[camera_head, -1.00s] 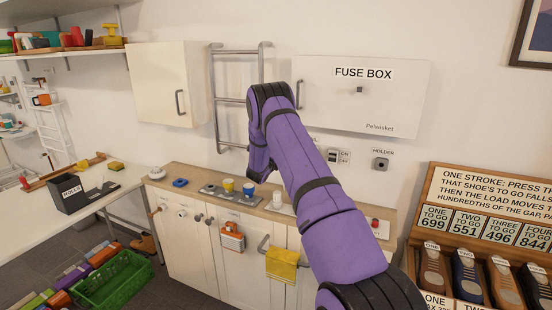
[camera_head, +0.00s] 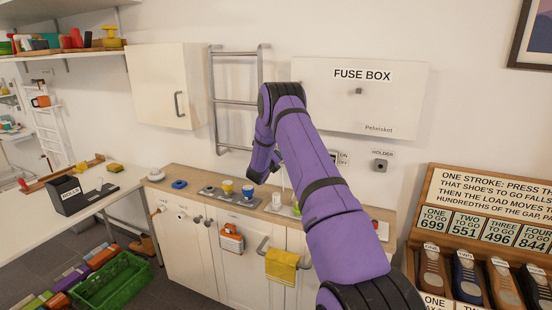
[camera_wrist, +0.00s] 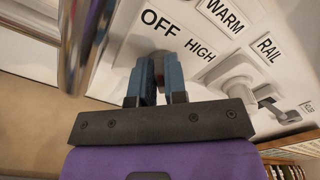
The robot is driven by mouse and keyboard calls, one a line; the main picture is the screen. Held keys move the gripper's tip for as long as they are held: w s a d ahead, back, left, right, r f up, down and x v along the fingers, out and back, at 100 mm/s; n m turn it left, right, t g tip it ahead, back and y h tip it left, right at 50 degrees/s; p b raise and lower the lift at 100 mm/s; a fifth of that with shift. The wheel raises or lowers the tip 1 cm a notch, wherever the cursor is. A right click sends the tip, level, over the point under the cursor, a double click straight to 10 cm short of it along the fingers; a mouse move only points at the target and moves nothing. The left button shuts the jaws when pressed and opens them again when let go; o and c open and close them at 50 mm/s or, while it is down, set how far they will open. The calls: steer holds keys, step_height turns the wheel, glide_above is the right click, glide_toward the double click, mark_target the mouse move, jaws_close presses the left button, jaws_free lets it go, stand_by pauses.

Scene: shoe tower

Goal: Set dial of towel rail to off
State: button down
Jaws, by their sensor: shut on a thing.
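The ladder-shaped metal towel rail (camera_head: 214,105) is on the wall left of the fuse box, and its tube (camera_wrist: 84,40) crosses the left of the wrist view. In the wrist view, the dial (camera_wrist: 158,62) is on the pale wall beside the labels OFF (camera_wrist: 161,22), WARM (camera_wrist: 224,15) and HIGH (camera_wrist: 200,50). My gripper (camera_wrist: 158,82) has its blue fingers shut on the dial. The fingers hide most of the dial, so I cannot tell which label it points to. In the head view my arm hides the dial.
A pale switch unit (camera_wrist: 238,82) sits beside the dial, near the RAIL label (camera_wrist: 267,46). The fuse box (camera_head: 365,105) juts from the wall at the upper right. Below is a counter (camera_head: 188,176) with cups and small items. A yellow towel (camera_head: 281,266) hangs in front.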

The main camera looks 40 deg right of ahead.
steer(key=shift+f, duration=0.1)
steer(key=c, duration=1.2)
jaws_free()
steer(key=shift+o, duration=0.2)
steer(key=shift+a, duration=0.15)
steer(key=v, duration=1)
steer(key=shift+a, duration=0.3)
steer(key=shift+s, duration=0.1)
